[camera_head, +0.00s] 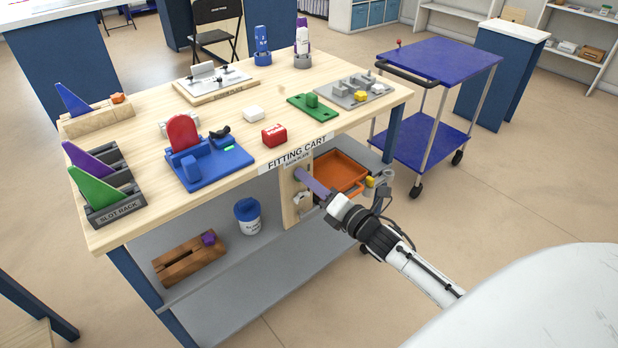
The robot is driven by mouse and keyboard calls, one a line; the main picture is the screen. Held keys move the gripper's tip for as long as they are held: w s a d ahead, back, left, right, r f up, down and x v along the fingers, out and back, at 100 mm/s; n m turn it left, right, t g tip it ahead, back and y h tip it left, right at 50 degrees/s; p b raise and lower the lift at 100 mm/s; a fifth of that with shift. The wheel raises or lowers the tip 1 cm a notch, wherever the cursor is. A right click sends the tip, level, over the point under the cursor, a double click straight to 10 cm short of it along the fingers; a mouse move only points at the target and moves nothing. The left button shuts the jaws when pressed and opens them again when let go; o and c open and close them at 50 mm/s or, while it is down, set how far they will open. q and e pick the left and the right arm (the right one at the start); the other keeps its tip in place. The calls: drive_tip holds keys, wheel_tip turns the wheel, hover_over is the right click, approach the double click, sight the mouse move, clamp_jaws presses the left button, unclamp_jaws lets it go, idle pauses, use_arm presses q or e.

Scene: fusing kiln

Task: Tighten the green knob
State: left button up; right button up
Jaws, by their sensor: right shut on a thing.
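My right gripper (328,201) reaches in from the lower right, in front of the cart. It is shut on the outer end of a purple bar (312,184) that sticks out from an upright wooden panel (290,196) under the tabletop's front edge. I cannot make out a clear green knob. A small green piece (229,148) shows on the blue fixture (207,164), and a green block (312,100) stands on a green plate (322,112) on the tabletop. Both are apart from the gripper. My left gripper is out of view.
An orange tray (345,168) sits just behind my right gripper. A blue trolley (440,62) stands right of the cart. The floor in front is clear.

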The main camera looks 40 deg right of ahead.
use_arm(q)
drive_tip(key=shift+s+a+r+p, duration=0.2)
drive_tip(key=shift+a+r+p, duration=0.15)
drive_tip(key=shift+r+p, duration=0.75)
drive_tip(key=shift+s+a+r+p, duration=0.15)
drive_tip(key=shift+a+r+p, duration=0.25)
drive_tip(key=shift+p, duration=1.2)
use_arm(e)
drive_tip(key=shift+s+a+f+m, duration=0.1)
drive_tip(key=shift+f+m, duration=0.05)
drive_tip(key=shift+m, duration=5)
drive_tip(key=shift+w+f+m, duration=0.1)
drive_tip(key=shift+f+m, duration=0.05)
drive_tip(key=shift+m, duration=4.95)
drive_tip(key=shift+s+a+f+m, duration=0.1)
drive_tip(key=shift+f+m, duration=0.05)
drive_tip(key=shift+m, duration=5)
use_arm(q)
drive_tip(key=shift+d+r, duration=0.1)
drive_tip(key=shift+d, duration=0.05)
use_arm(e)
drive_tip(key=shift+m, duration=0.3)
drive_tip(key=o, duration=1.1)
drive_tip(key=shift+c, duration=0.2)
drive_tip(key=shift+r, duration=0.1)
